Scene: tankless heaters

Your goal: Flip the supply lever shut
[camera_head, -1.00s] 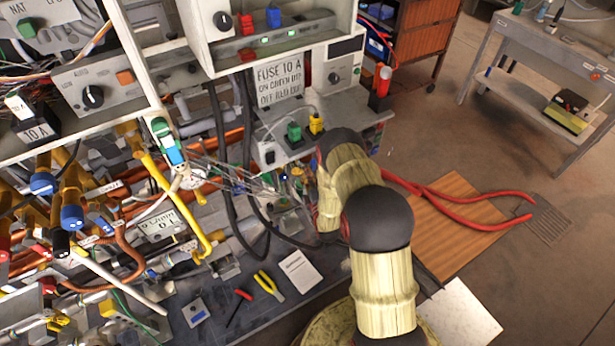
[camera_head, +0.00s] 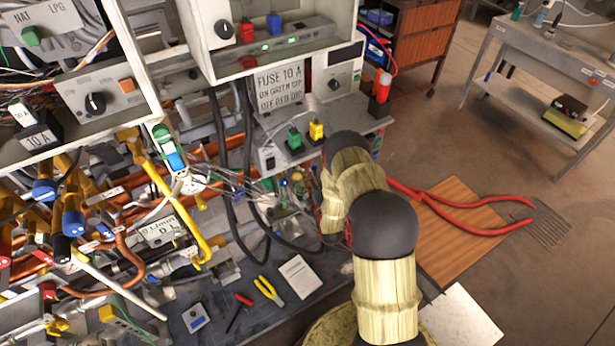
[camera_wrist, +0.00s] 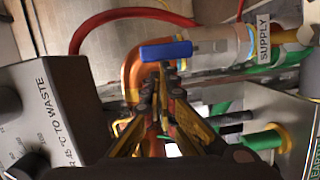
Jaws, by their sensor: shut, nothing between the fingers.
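The supply lever (camera_wrist: 165,50) is a blue handle in the wrist view, lying crosswise just beyond my fingertips. It sits by a pale valve body and pipe, with a white SUPPLY label (camera_wrist: 264,40) on the right. My gripper (camera_wrist: 160,80) is shut with nothing held, its tips close below the blue handle. I cannot tell whether the tips touch it. In the head view my arm reaches toward the crowded pipe bench, and I cannot make out the gripper or this lever there.
In the wrist view, a grey box with a dial (camera_wrist: 60,115) stands close on the left, and a green cylindrical fitting (camera_wrist: 262,140) on the right. A red hose (camera_wrist: 125,14) arches above. In the head view, yellow pliers (camera_head: 268,291) lie on the bench; open floor is at right.

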